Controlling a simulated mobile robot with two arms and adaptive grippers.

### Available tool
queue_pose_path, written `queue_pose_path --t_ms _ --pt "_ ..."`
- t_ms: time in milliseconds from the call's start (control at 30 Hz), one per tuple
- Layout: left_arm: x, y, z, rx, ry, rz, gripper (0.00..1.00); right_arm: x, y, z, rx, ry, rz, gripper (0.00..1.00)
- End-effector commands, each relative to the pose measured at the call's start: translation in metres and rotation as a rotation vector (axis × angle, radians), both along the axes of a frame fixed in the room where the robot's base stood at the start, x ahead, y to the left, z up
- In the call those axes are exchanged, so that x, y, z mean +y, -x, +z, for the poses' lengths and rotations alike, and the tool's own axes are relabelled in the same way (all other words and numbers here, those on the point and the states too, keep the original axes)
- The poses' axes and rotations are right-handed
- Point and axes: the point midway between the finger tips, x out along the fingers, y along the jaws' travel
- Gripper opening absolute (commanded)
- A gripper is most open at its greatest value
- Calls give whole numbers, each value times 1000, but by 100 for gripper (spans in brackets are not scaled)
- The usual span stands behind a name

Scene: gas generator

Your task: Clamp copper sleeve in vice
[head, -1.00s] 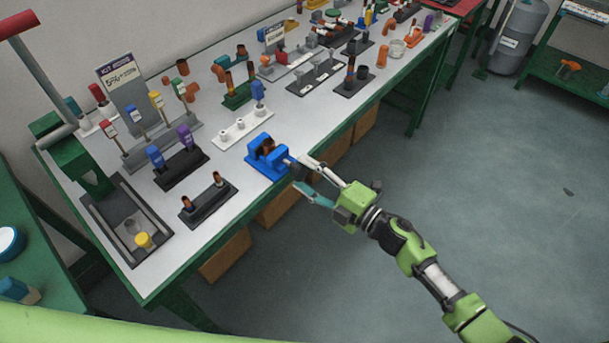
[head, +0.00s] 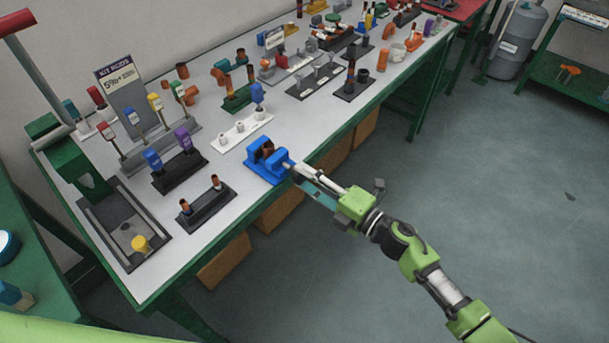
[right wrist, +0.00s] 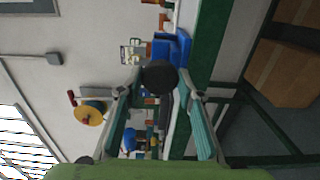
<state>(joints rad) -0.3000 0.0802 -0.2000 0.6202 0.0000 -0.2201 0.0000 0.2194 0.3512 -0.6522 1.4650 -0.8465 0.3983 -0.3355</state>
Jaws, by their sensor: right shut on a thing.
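The blue vice (head: 279,169) stands at the front edge of the white-topped workbench. A brown copper sleeve (head: 267,149) shows between its jaws; I cannot tell how tightly it is held. My right gripper (head: 296,171) reaches in from the lower right to the front of the vice. In the right wrist view the right gripper (right wrist: 160,90) is shut on a dark round knob (right wrist: 158,77), with the blue vice (right wrist: 183,46) just behind it. The sleeve is not clearly visible there. My left gripper is not in view.
The bench (head: 234,200) carries several holders beside the vice: a black one with two copper pieces (head: 207,205), a white one (head: 241,132) and a dark one with blue and purple parts (head: 180,170). Cardboard boxes (head: 224,262) stand below. Open floor lies to the right.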

Motion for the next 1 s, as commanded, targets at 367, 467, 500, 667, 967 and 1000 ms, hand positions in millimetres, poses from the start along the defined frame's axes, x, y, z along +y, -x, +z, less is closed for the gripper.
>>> queue_pose_path --t_ms 367,467,500,667,967,1000 --pt "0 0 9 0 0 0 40 0 0 1 77 -55 -1 12" --pt "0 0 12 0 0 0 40 0 0 1 111 -79 -1 12" --pt "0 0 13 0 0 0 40 0 0 1 124 -89 -1 12" --pt "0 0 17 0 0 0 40 0 0 1 173 -126 0 12" --pt "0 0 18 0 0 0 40 0 0 0 201 -146 0 12" --pt "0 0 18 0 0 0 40 0 0 0 201 -146 0 12"
